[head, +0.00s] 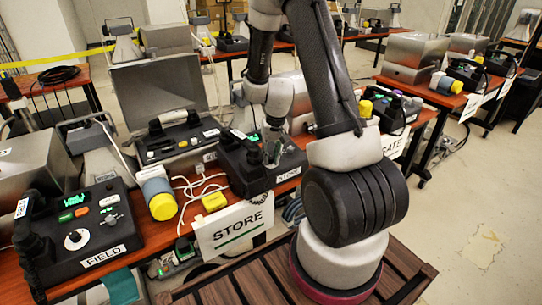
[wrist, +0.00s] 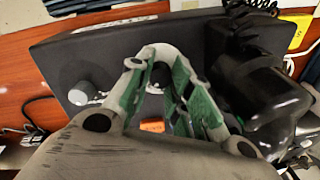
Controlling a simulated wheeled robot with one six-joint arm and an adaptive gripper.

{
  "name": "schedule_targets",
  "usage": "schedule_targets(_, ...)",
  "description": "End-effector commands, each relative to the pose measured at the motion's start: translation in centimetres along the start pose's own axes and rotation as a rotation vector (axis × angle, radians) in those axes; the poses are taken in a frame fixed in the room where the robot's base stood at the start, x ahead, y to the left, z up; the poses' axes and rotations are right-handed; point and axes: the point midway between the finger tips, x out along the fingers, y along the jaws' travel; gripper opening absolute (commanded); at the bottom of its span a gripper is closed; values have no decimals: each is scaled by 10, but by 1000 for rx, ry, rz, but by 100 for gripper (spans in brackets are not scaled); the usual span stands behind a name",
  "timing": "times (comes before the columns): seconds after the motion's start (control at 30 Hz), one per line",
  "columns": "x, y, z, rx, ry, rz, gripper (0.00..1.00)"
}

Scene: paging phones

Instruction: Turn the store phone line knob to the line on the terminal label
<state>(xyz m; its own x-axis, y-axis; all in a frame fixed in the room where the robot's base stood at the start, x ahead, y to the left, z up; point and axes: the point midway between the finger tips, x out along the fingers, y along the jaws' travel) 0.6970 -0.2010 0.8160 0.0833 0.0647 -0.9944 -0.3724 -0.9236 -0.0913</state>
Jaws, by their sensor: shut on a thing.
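The store phone (head: 243,172) is a black desk unit on the wooden table, with a white STORE label (head: 287,174) on its front edge. My gripper (head: 272,152) is over its panel. In the wrist view my gripper (wrist: 163,78) has its green-padded fingers shut around a dark knob (wrist: 160,73), mostly hidden between them; a white dial ring (wrist: 166,54) shows behind it. A grey knob (wrist: 80,96) stands apart to the left, and an orange button (wrist: 152,126) shows between the fingers. The knob's pointer and set line cannot be read.
The black handset (wrist: 252,95) lies close right of my fingers. The STORE sign (head: 234,226) hangs on the table front. The field phone (head: 85,232) and a yellow-capped cylinder (head: 158,192) are to the left.

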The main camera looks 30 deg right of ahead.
Motion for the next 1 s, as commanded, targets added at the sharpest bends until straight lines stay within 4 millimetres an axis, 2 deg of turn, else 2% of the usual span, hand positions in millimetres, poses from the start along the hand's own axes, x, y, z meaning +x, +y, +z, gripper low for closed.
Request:
schedule_targets(0.53, 0, 0, 1, 28, -3, -2, 0)
schedule_targets(0.57, 0, 0, 2, 28, -3, -2, 22)
schedule_targets(0.67, 0, 0, 1, 28, -2, -2, 40)
schedule_targets(0.7, 0, 0, 1, 27, -2, -2, 44)
schedule_targets(1.0, -1, 0, 0, 26, 0, -2, 44)
